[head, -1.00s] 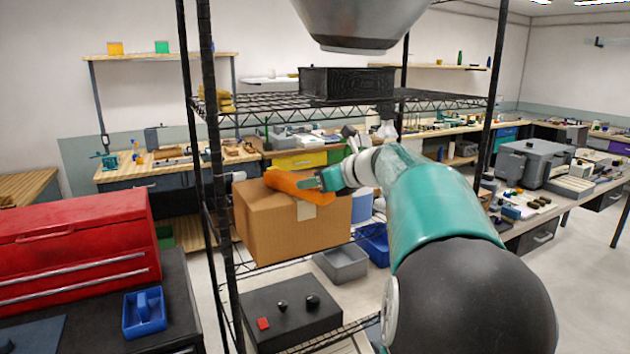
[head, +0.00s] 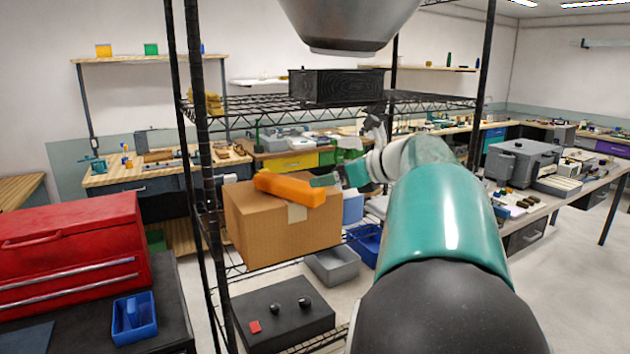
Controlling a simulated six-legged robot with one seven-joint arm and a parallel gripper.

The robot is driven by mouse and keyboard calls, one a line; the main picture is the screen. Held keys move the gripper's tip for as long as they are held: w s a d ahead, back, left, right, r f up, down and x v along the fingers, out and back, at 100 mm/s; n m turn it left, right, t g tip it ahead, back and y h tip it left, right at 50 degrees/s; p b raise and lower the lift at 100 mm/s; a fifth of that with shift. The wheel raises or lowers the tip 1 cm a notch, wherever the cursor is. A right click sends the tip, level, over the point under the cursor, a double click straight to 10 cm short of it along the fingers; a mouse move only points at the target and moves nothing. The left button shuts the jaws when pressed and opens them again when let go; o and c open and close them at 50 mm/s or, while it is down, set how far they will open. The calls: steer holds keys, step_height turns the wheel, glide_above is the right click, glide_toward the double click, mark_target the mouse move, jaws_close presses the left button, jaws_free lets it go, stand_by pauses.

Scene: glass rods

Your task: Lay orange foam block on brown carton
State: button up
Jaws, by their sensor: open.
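The orange foam block (head: 289,188) lies on top of the brown carton (head: 275,231), slanting across it near its front edge. The carton stands on a shelf of the black wire rack. My gripper (head: 322,181) is at the right end of the block, with a small gap or slight overlap in the picture. It is open and does not hold the block. The far side of the gripper is hidden, so I cannot tell if a finger still touches the block.
Black rack posts (head: 201,180) stand left of the carton, and a wire shelf (head: 250,104) with a black box (head: 340,86) hangs above. A grey bin (head: 333,265) sits right below. A red toolbox (head: 70,250) is at the left.

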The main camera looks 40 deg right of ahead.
steer(key=v, duration=0.3)
steer(key=shift+s+r, duration=0.15)
steer(key=shift+s, duration=0.15)
